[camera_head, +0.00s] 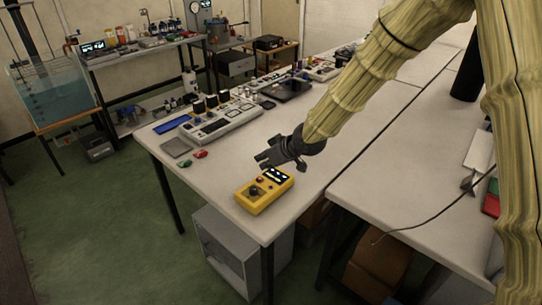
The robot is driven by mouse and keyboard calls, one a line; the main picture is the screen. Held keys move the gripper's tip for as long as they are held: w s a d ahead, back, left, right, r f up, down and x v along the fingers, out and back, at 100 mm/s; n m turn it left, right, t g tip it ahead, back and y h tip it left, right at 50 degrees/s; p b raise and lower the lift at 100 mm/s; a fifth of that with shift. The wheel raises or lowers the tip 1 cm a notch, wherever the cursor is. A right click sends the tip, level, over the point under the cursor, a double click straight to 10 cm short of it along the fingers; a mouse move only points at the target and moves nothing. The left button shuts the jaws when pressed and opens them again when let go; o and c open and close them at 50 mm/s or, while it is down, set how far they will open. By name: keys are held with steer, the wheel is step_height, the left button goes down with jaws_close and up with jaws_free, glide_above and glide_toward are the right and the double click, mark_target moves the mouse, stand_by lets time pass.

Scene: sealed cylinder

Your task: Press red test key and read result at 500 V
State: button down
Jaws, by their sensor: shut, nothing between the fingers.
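A yellow tester (263,201) lies on the white table near its front corner. It has a lit display (279,174) at its upper right and a dark round dial (254,190). A small red key (260,180) shows on its face above the dial. My gripper (262,161) is shut and empty. In the picture it is just above the tester's far edge, pointing left. I cannot tell its exact height over the tester. The display digits and the dial setting are too small to read.
A grey instrument panel (220,124) stands farther back on the same table. Small red and green clips (200,154) and a grey flat pad (176,147) lie left of the tester. A second white table (400,190) is at right with a dark cable (425,228).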

glide_above(261, 180)
steer(key=f, duration=0.4)
steer(key=shift+w+f+p, duration=0.2)
steer(key=shift+w+p, duration=0.05)
steer(key=shift+p, duration=0.05)
steer(key=shift+f, duration=0.35)
steer(key=shift+s+f, duration=0.25)
steer(key=shift+s, duration=0.1)
steer(key=shift+w+f, duration=0.25)
steer(key=shift+f, duration=0.1)
steer(key=shift+s+r, duration=0.1)
